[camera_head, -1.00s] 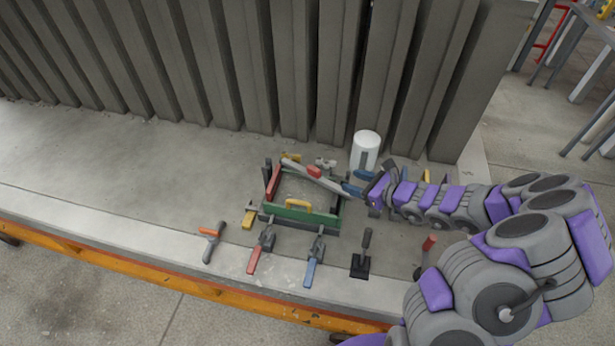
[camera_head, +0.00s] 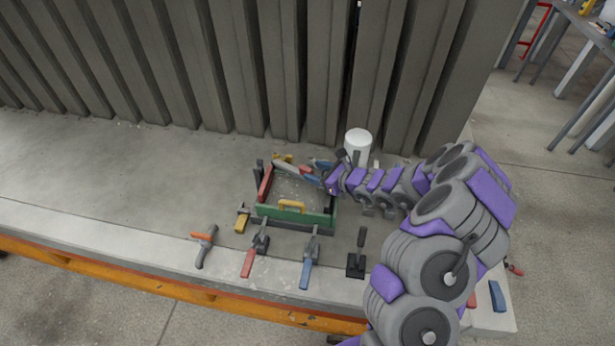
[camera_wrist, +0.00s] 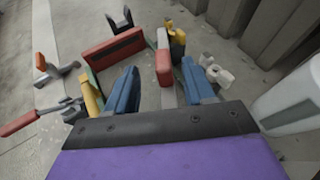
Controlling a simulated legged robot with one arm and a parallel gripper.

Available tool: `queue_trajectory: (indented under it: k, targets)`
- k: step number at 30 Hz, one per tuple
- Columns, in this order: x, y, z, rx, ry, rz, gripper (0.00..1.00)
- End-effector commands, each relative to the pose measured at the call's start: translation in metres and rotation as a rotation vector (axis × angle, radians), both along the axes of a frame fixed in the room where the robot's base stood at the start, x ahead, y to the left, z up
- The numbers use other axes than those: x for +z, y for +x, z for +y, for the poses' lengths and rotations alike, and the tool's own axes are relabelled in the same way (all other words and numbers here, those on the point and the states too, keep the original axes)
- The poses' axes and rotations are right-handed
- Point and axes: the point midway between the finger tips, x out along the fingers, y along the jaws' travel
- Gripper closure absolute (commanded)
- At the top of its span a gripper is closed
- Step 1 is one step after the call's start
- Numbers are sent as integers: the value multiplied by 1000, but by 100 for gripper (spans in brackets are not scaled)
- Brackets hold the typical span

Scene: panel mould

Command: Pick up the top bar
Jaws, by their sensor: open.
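The top bar (camera_head: 290,168) is the pale grey bar with a red grip at the back of a small rectangular mould frame in the head view. In the wrist view, the top bar's red grip (camera_wrist: 164,68) lies between the two blue fingers of my gripper (camera_wrist: 160,64). The fingers stand apart on either side of it. In the head view, my gripper (camera_head: 311,171) is at the bar's right part, which it partly hides. I cannot tell whether a finger touches the bar.
The frame has a green front bar (camera_head: 285,215) with a yellow handle and a red left bar (camera_head: 265,184). A white cylinder (camera_head: 358,143) stands close behind my arm. Several clamps and a black tool (camera_head: 357,258) lie in front. Ribbed panels stand behind; the slab at left is clear.

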Motion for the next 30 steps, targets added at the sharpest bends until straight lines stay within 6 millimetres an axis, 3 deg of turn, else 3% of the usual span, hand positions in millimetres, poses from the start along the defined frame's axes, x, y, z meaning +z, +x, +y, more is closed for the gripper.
queue_trajectory:
  k: [11,20,30]
  targets:
    - [-22,29,30,4,-2,0,47]
    - [-23,32,33,0,0,0,47]
    - [-23,32,32,0,-1,-1,77]
